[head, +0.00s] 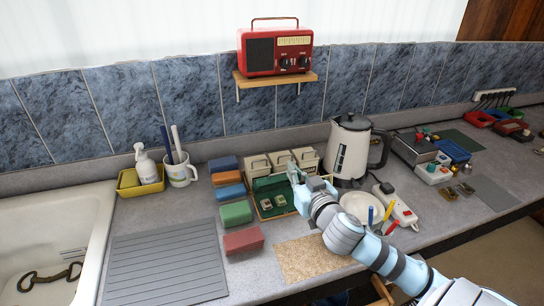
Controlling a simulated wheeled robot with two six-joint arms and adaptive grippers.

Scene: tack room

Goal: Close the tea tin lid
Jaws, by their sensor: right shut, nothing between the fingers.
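A green open container with a tan rim (284,211), which I take to be the tea tin, sits on the counter in front of a row of cream boxes. Its dark green lid (268,183) appears raised at the back. A few small pale items lie inside. My right gripper (294,174) is shut and empty at the container's back right corner, close to the lid; I cannot tell whether it touches. The gripper hides part of the right side. My left gripper is not in view.
Cream handled boxes (257,165) stand behind. Coloured blocks (236,213) line the left side. A kettle (349,152), white plate (358,206) and power strip (399,210) are to the right. A cork mat (301,262) lies in front. A red radio (273,50) sits on a shelf above.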

